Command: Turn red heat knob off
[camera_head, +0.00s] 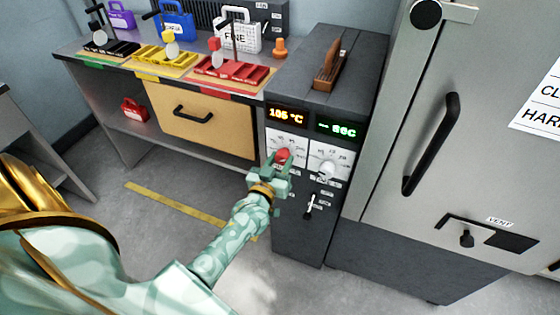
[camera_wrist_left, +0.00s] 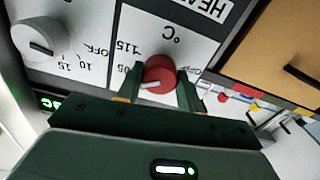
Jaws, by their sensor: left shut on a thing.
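The red heat knob (camera_head: 283,156) is on the left white dial plate of the grey control cabinet (camera_head: 300,230). In the left wrist view the red knob (camera_wrist_left: 159,75) sits between the two fingers of my left gripper (camera_wrist_left: 160,88), with a white pointer mark on its face. My left gripper (camera_head: 277,168) is shut on the knob. The orange display (camera_head: 286,116) above it appears to read 105 °C. My right gripper is not in view.
A white knob (camera_head: 328,167) is just right of the red one, with a lever switch (camera_head: 310,206) below. A large grey door with a black handle (camera_head: 431,143) stands to the right. A bench with coloured trays (camera_head: 232,78) is at the left.

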